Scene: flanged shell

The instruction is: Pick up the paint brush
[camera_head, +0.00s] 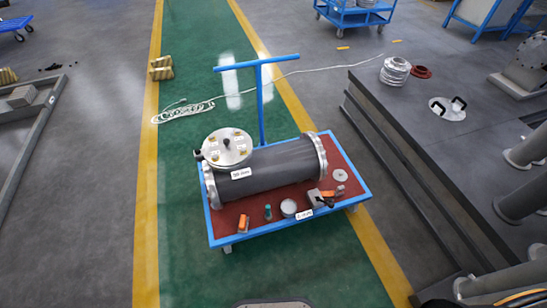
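A blue-framed cart (232,239) with a red top stands on the green walkway. Small tools lie along its front edge. One is an orange-and-grey item (243,223) at the front left corner, which may be the paint brush, but it is too small to be sure. Another orange-and-grey item (327,195) lies toward the right, beside a small white label. A small teal-topped item (267,212) and a round pale tin or disc (289,208) sit between them. Neither of my grippers is in view.
A dark flanged cylinder (265,170) fills most of the cart top, with a round metal flange plate (226,147) at its back left. A blue push handle (259,100) rises behind. A grey stepped platform (440,150) stands to the right. The green floor in front is clear.

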